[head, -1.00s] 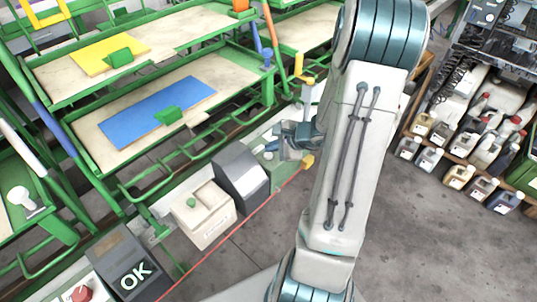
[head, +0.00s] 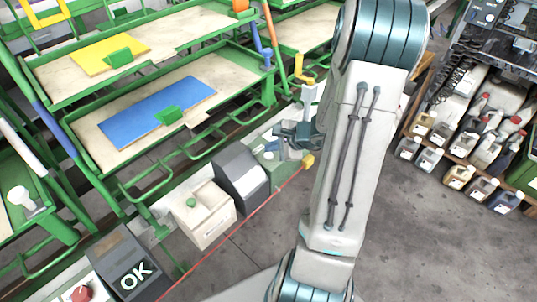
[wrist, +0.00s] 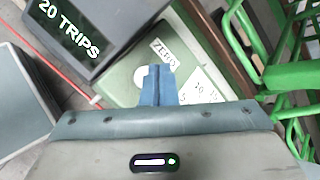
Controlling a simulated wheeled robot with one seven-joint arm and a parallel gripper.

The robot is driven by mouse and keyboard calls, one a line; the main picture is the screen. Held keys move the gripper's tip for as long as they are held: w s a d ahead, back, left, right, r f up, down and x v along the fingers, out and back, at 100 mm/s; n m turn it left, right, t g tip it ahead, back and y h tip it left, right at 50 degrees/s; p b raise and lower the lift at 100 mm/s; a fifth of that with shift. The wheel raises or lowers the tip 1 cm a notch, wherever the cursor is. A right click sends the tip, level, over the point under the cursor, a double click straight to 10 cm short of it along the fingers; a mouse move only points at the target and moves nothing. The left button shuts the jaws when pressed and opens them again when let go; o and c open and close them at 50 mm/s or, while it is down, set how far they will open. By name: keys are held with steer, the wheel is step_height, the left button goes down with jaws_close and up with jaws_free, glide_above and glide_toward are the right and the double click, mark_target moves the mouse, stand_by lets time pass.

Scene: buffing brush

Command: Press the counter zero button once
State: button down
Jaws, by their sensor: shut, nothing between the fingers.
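The counter's zero button is a pale round disc (wrist: 140,77) on a light green box (wrist: 121,72), beside a white label reading "ZERO". My gripper (wrist: 158,73) is shut and empty. In the wrist view its blue fingertips overlap the button's right side and hide part of it; I cannot tell whether they touch it. A dark counter display (wrist: 88,28) next to the box reads "20 TRIPS". In the head view my gripper (head: 279,134) is over the far end of the green box (head: 270,156), and the button cannot be made out.
A dark grey sloped housing (head: 241,174) and a cream box with a green button (head: 206,214) stand in line with the green box. Green rack frames (head: 190,160) run close behind. A dark "OK" display (head: 131,272) is at lower left.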

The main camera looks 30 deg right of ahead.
mark_target(271, 156)
steer(key=shift+f+b, duration=0.2)
steer(key=shift+b, duration=0.1)
steer(key=shift+f+b, duration=0.25)
steer(key=shift+b, duration=0.2)
steer(key=shift+f+b, duration=0.4)
steer(key=shift+b, duration=0.15)
stand_by(0.7)
steer(key=shift+r, duration=0.1)
steer(key=shift+r+p, duration=0.5)
steer(key=shift+r, duration=0.25)
steer(key=shift+r+p, duration=1.75)
steer(key=shift+r, duration=0.85)
steer(key=shift+a, duration=0.1)
